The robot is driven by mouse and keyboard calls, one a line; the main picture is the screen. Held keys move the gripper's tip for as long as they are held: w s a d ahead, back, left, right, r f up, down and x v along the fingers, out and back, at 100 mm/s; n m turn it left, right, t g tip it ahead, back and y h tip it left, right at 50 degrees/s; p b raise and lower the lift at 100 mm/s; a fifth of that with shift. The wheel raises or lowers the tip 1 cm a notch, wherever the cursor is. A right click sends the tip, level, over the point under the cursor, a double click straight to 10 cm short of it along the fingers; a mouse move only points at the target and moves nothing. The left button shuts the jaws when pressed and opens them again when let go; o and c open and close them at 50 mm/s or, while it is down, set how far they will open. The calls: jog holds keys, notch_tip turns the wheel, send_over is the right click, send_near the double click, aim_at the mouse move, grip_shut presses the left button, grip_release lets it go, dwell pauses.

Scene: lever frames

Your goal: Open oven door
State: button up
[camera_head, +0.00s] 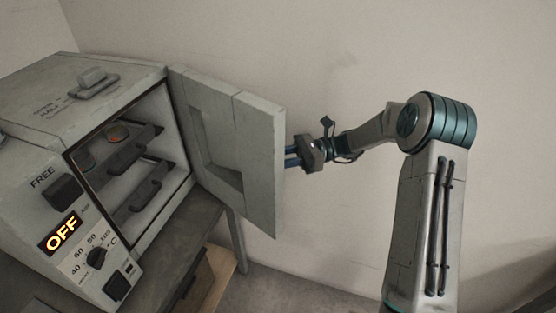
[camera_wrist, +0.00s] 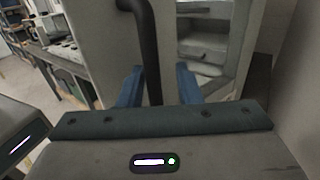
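The oven (camera_head: 105,75) is a pale box at the left of the head view. Its door (camera_head: 258,140) stands wide open, swung out to the right, and the inside with dark racks (camera_head: 150,185) shows. My gripper (camera_head: 292,156) is at the outer side of the door, near its free edge. In the wrist view, the dark vertical bar handle (camera_wrist: 151,45) on the door runs down between the two blue fingers of my gripper (camera_wrist: 158,78). The fingers are apart, with room beside the handle. The handle is hidden in the head view.
The oven stands on a grey table (camera_head: 185,240). Its front panel shows a lit OFF display (camera_head: 60,233) and a knob (camera_head: 97,257). A plain wall (camera_head: 330,60) lies behind the door and my arm. A cluttered bench (camera_wrist: 65,50) shows at the left of the wrist view.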

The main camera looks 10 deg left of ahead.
jog(key=s+d+r+b, duration=0.2)
jog(key=d+r, duration=0.8)
jog(key=d, duration=0.1)
jog(key=shift+r+b, duration=0.2)
jog(key=shift+b, duration=0.1)
jog(key=shift+d, duration=0.1)
